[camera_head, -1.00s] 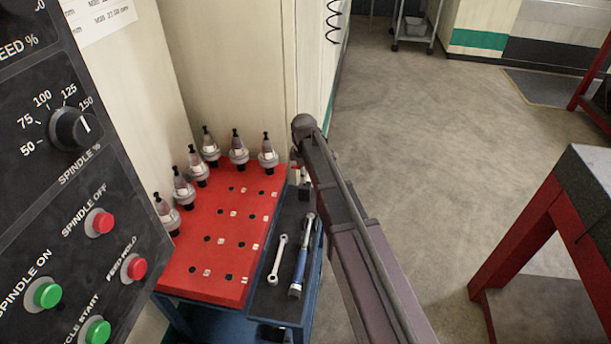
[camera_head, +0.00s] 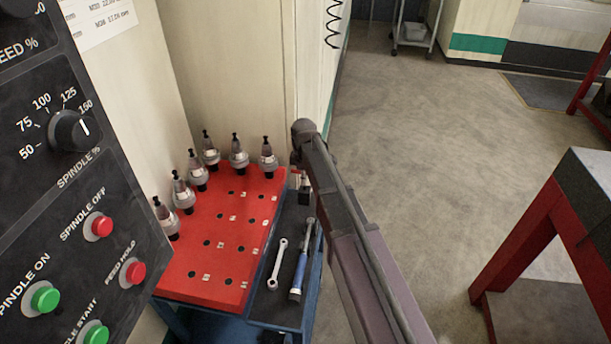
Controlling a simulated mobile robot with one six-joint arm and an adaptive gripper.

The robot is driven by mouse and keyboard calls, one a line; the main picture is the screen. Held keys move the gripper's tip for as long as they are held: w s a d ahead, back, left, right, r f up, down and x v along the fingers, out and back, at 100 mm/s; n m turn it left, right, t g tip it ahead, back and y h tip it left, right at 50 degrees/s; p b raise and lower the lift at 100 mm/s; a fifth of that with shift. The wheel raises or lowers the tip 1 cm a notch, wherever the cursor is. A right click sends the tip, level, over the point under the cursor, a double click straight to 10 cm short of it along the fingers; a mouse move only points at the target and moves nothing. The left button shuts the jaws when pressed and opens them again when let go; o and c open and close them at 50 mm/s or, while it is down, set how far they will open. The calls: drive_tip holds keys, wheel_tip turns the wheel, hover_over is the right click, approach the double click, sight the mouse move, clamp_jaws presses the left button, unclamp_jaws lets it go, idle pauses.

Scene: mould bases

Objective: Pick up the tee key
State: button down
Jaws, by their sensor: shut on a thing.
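My arm reaches in from the lower right and bends at an elbow above the tool cart. My gripper (camera_head: 305,195) shows only as a small dark part at the far end of the dark tray, mostly hidden behind my arm link. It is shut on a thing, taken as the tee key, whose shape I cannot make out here. No other tee key shows on the tray (camera_head: 262,308). A silver spanner (camera_head: 277,265) and a blue-handled wrench (camera_head: 299,270) lie on the tray in front of my gripper.
A red rack board (camera_head: 200,283) with several tool holders (camera_head: 239,155) stands left of the tray. A control panel (camera_head: 70,200) is close at the left. A red-legged table (camera_head: 520,245) stands at the right. The floor (camera_head: 430,150) between is open.

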drive_tip(key=shift+r, duration=0.15)
wheel_tip(320, 180, up, 10)
drive_tip(key=p, duration=1)
idle(0.8)
drive_tip(key=shift+s, duration=0.1)
idle(0.5)
